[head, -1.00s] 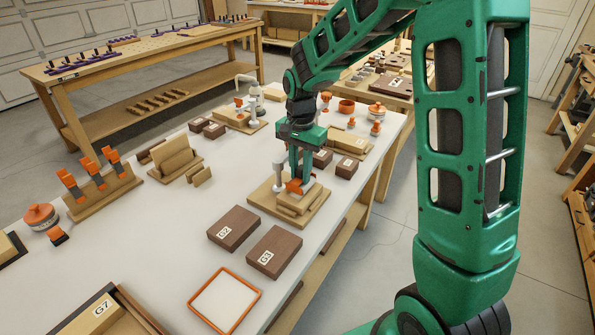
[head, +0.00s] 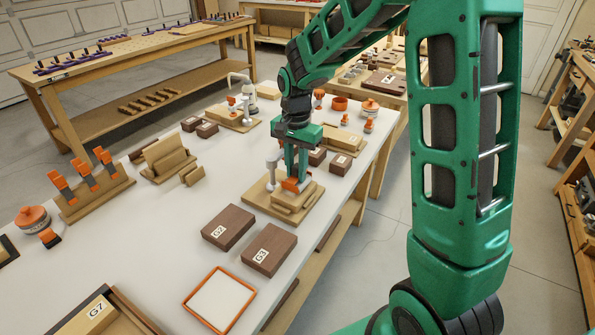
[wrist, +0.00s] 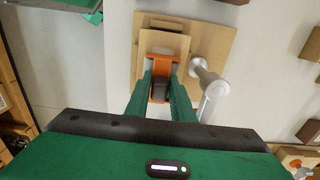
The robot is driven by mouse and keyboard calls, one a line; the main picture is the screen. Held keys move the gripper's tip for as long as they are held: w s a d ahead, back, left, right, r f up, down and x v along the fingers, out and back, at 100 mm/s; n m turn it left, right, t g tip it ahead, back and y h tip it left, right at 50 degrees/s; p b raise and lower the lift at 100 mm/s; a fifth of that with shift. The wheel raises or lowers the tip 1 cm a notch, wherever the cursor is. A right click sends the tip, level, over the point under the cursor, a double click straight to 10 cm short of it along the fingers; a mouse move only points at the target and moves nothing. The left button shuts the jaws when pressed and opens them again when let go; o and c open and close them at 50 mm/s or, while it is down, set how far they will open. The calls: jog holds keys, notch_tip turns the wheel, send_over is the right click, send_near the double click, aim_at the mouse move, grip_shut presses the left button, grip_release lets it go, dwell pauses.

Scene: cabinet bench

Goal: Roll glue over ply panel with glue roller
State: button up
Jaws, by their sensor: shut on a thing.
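My gripper (head: 291,180) is shut on the glue roller (head: 292,185), an orange tool with a dark handle. In the wrist view my gripper (wrist: 160,88) has the roller's dark handle between its fingers, and the orange frame (wrist: 163,65) shows beyond them. The roller is over the ply panel (wrist: 170,42), a thin tan sheet on a larger wooden board (wrist: 205,40). The panel also shows in the head view (head: 294,204). The roller looks to be on or just above the panel; contact is hard to tell. A white upright fixture (head: 272,172) stands on the board beside my gripper.
Dark blocks marked G2 (head: 228,227) and G3 (head: 269,249) lie in front of the board. An orange-rimmed white tray (head: 187,299) is nearer. A rack with orange-topped tools (head: 97,197) stands at left. The white bench top (head: 150,240) is clear in the middle.

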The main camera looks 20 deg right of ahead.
jog(key=shift+w+a, duration=0.4)
jog(key=shift+w, duration=0.1)
jog(key=shift+r, duration=3)
